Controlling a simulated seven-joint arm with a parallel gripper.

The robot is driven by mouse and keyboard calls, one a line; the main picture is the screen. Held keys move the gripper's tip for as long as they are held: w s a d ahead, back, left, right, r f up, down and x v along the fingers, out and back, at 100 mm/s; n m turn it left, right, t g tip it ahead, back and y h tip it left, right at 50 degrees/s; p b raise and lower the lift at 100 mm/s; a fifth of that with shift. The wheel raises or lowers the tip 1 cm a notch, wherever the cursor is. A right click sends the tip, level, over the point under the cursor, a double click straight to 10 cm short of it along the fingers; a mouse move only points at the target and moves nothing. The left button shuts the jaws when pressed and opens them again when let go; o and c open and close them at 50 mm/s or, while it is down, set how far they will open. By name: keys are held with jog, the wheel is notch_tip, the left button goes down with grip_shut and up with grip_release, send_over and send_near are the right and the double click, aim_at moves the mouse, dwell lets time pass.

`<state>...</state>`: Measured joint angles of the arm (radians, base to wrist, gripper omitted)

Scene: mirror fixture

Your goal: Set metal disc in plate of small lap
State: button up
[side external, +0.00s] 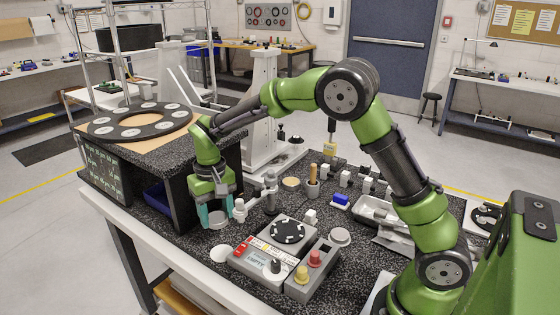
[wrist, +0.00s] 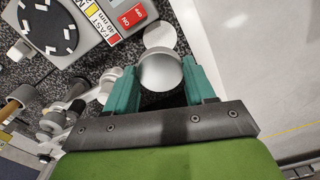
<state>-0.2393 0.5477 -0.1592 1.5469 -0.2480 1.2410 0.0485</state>
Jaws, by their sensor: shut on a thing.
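My gripper (side external: 216,214) hangs over the left part of the speckled black worktop with its teal fingers shut on a grey metal disc (side external: 218,219). In the wrist view the metal disc (wrist: 160,70) sits between the two fingertips. The small lap (side external: 265,247) is a grey box to the right of my gripper, with a black round plate (side external: 288,231) bearing white marks on top. In the wrist view the plate (wrist: 42,25) is at the upper left, apart from the disc. I cannot tell the disc's exact height above the worktop.
A flat white round piece (side external: 221,253) lies on the worktop below and in front of the disc. A control box with red and yellow knobs (side external: 312,268) stands right of the lap. A small white-and-grey fitting (side external: 240,210) is close beside my gripper. A black ring (side external: 140,121) lies at left.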

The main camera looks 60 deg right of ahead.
notch_tip(320, 180, up, 5)
jog(key=shift+r, duration=0.1)
jog(key=s+d, duration=0.5)
jog(key=d, duration=0.3)
send_over(287, 230)
notch_tip(287, 230, down, 5)
jog(key=shift+s+f, duration=0.1)
jog(key=shift+f, duration=2.4)
jog(key=shift+f, duration=0.65)
jog(key=o, duration=1.2)
jog(key=shift+c, duration=0.2)
jog(key=shift+o, duration=0.5)
